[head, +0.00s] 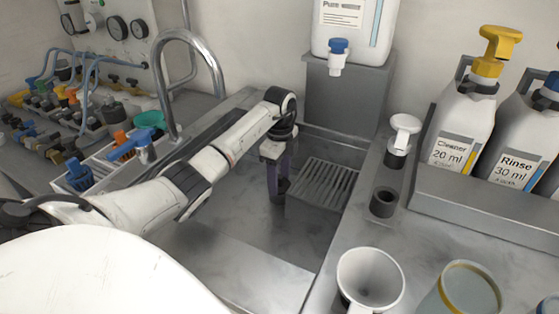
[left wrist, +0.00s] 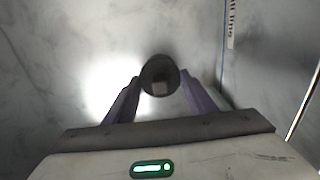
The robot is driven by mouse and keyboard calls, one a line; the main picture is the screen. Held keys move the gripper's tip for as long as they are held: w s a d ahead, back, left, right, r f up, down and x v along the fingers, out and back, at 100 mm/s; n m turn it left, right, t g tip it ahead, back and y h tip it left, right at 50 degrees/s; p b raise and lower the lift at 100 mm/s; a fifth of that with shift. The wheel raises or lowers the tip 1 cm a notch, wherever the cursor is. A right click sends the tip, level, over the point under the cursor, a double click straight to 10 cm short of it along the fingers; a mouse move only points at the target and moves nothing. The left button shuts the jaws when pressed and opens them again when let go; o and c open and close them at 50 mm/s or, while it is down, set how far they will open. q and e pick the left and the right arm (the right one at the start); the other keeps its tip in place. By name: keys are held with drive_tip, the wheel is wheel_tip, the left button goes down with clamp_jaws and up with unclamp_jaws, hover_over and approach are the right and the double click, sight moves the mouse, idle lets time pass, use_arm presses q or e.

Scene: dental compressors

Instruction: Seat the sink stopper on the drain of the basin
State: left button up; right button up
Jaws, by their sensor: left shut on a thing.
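The basin (head: 245,242) is a grey metal sink in the middle of the head view. My left gripper (head: 279,188) reaches down into it from the left, its fingers pointing down. In the left wrist view my left gripper (left wrist: 160,78) is shut on a dark round sink stopper (left wrist: 160,70), held between the two purple fingertips. In the head view the stopper (head: 283,184) shows only as a small dark part by the fingers. I cannot tell whether it touches the basin floor. I cannot make out the drain in either view. My right gripper is not in view.
A slotted grate (head: 323,184) lies right of my gripper, below a water container (head: 352,28) on a grey stand. A curved faucet (head: 190,38) rises at the left. White cup (head: 370,276), amber-rimmed jar (head: 468,290) and cleaner bottle (head: 462,130) stand on the right counter.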

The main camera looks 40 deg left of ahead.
sight(280, 188)
use_arm(q)
drive_tip(key=shift+f, duration=0.2)
drive_tip(key=shift+f, duration=0.15)
idle(0.3)
drive_tip(key=shift+f, duration=0.15)
drive_tip(key=shift+f+b, duration=0.35)
drive_tip(key=shift+f, duration=0.6)
drive_tip(key=shift+f, duration=0.1)
drive_tip(key=shift+f, duration=0.4)
